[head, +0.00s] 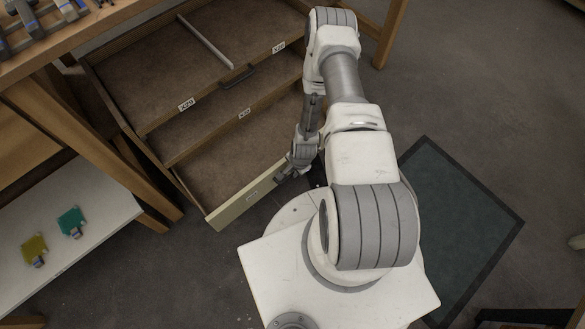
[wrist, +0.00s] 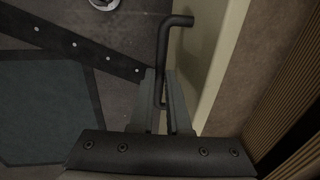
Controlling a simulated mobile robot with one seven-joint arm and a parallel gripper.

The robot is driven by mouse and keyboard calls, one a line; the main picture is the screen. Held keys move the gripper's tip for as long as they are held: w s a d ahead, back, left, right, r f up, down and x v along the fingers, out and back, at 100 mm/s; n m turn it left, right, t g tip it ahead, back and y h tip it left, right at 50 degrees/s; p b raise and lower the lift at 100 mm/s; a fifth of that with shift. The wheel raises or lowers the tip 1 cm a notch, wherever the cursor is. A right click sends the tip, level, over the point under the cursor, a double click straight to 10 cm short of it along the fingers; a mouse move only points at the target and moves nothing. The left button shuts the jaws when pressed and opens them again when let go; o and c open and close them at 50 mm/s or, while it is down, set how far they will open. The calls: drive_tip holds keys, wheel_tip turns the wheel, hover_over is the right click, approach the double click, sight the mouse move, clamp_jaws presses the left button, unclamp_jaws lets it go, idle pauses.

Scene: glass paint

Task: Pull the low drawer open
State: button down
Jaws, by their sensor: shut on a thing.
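The low drawer (head: 237,205) is out from the cabinet, with its pale front panel and its brown inside in view from above. Its front also shows in the wrist view (wrist: 219,70) as a pale upright strip. The low drawer's dark bar handle (wrist: 163,45) stands off that front. My gripper (wrist: 161,86) is shut on the handle, one finger on each side of the bar. In the head view my gripper (head: 282,177) is at the right part of the low drawer's front, and the handle is hidden there.
Two further drawers are above, the upper one (head: 165,85) with a dark handle (head: 238,75). A white shelf (head: 95,195) with yellow (head: 34,247) and teal (head: 72,221) pieces is at the left. A dark floor mat (head: 455,225) lies at the right.

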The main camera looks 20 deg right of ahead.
drive_tip(key=c, duration=1.2)
unclamp_jaws()
drive_tip(key=shift+o, duration=0.2)
drive_tip(key=s+r+p, duration=0.1)
drive_tip(key=r+p, duration=0.1)
drive_tip(key=r, duration=0.6)
drive_tip(key=s+d+r+p, duration=0.1)
drive_tip(key=s+r+p, duration=0.1)
drive_tip(key=r, duration=0.7)
drive_tip(key=shift+p, duration=0.55)
